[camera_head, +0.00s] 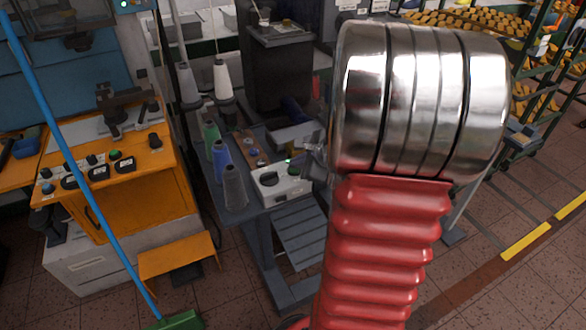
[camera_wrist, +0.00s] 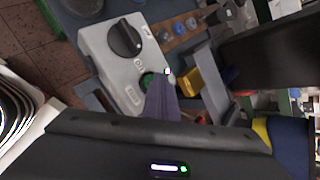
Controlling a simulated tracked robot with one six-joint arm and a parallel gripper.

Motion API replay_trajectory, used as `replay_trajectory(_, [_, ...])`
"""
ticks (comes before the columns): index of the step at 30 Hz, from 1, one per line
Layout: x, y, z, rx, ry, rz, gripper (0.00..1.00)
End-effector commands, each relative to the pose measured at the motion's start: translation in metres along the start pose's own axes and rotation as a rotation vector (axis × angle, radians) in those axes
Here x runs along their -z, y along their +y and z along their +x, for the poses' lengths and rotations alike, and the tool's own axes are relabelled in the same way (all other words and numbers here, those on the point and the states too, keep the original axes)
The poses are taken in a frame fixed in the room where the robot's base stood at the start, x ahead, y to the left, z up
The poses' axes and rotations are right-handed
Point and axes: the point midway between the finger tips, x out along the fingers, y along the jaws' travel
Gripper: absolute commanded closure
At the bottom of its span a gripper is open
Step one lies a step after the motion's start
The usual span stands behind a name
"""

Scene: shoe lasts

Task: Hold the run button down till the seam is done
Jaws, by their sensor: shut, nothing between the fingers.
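A pale grey control box (camera_wrist: 108,52) carries a black rotary knob (camera_wrist: 125,38) and a green button (camera_wrist: 147,79) in the wrist view. My gripper (camera_wrist: 160,82) is shut and empty, its grey fingertips over the right side of the green button and hiding part of it. I cannot tell whether they touch or press it. In the head view the box (camera_head: 280,197) sits on the sewing bench's edge, and my gripper (camera_head: 308,167) is at its right end. The button cannot be made out there. A small green light (camera_head: 288,161) glows just behind the box.
Green, blue and dark thread cones (camera_head: 221,158) stand left of the box, with white cones (camera_head: 222,80) behind. An orange machine (camera_head: 150,195) is further left. A blue pole (camera_head: 85,180) crosses the left side.

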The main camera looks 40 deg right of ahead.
Motion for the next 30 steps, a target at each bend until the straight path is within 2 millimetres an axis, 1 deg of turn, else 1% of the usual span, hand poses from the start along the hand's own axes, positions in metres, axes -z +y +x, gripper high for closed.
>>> replay_trajectory(12, [-0.008,-0.008,-0.011,0.001,0.0,0.0,1.0])
replay_trajectory(25, [-0.01,-0.01,-0.013,0.0,0.0,-0.001,1.0])
replay_trajectory(30, [-0.015,-0.015,-0.019,0.001,-0.001,-0.002,1.0])
